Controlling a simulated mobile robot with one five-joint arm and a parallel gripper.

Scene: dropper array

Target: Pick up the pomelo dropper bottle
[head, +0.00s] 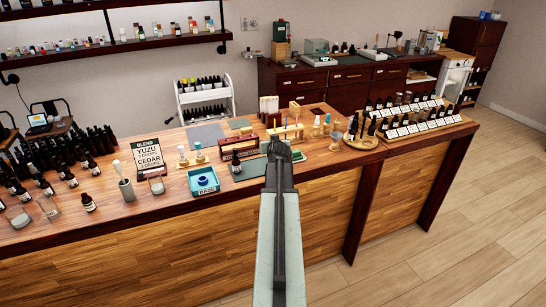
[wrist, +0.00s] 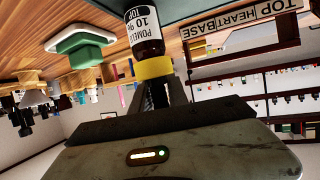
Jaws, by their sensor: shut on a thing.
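The pomelo dropper bottle (wrist: 143,32) is dark, with a white label reading POMELO 10% TOP and a yellow collar (wrist: 153,68). It shows upside down at the top of the wrist view, its base cut off by the edge. My gripper (wrist: 156,95) is shut on the bottle's top end, just beyond the yellow collar. In the head view my gripper (head: 279,152) is over the counter's front edge and the arm hides the bottle. I cannot tell whether the base touches the mat.
A wooden rack marked TOP HEART BASE (wrist: 240,28) stands close beside the bottle; it also shows in the head view (head: 238,154). A dark mat (head: 250,170) lies before it. A blue tray (head: 203,181), blend sign (head: 153,155) and many bottles stand left. A round wooden tray (head: 362,143) stands right.

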